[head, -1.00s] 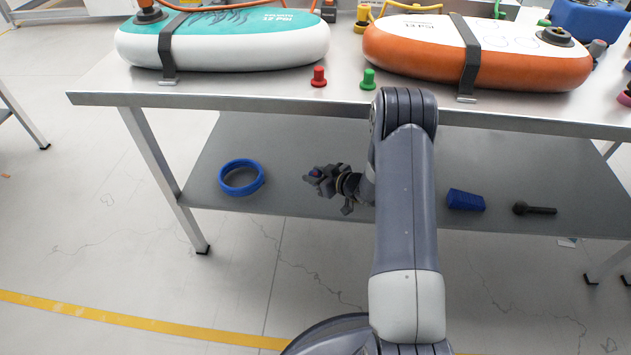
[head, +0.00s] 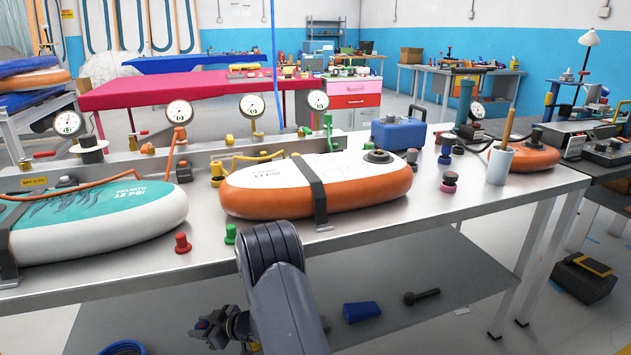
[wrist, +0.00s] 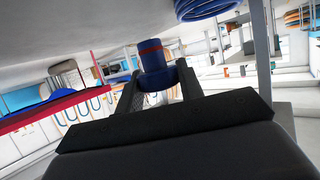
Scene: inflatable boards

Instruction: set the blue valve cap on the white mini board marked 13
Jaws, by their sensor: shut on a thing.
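My gripper (head: 212,328) is low, beside the lower shelf and below the bench top. In the wrist view it is shut on the blue valve cap (wrist: 153,65), which has a red band and stands out between the fingers. The cap shows only as a small spot in the head view. The white mini board (head: 315,186) with orange sides lies on the bench, its print reading about 13 PSI. A black strap (head: 310,190) crosses it. A dark round valve (head: 378,156) sits on its right end.
A teal and white board (head: 150,205) lies at left. Red (head: 182,243) and green (head: 230,234) caps stand near the bench's front edge. A blue wedge (head: 361,311), black tool (head: 421,296) and blue ring (head: 123,348) lie below. A white cup (head: 499,166) stands at right.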

